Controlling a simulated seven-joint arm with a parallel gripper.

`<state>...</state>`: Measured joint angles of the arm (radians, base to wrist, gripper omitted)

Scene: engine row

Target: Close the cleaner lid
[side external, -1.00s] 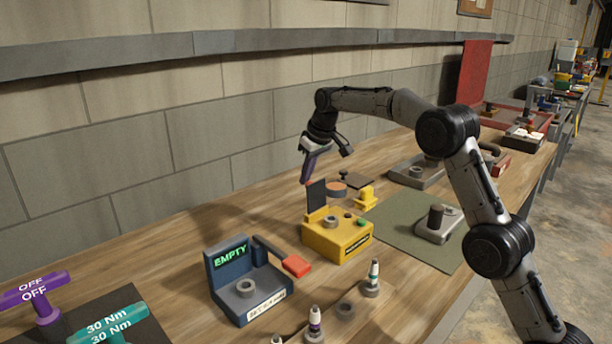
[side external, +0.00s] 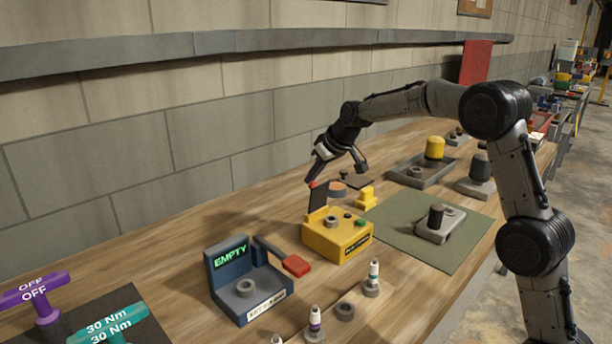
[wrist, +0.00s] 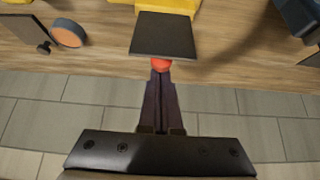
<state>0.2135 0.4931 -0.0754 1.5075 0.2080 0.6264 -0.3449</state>
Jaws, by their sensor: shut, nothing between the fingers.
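The yellow cleaner (side external: 338,238) sits on the bench, and its dark lid (side external: 318,201) stands raised at the back edge. A red tab (side external: 313,184) is at the lid's top edge. My gripper (side external: 312,178) is shut and empty, tilted down with its fingertips at the red tab, on the wall side of the lid. In the wrist view the dark lid (wrist: 163,36) and red tab (wrist: 161,65) lie straight ahead of the closed fingers (wrist: 161,80). The tips look very close to the tab; I cannot tell whether they touch.
A blue box (side external: 246,285) reading EMPTY, with a red-ended arm, stands left of the cleaner. An orange-topped disc (side external: 337,188) and a small yellow part (side external: 366,197) stand behind it. A green mat (side external: 400,248) lies to the right. The wall (side external: 190,170) rises behind the bench.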

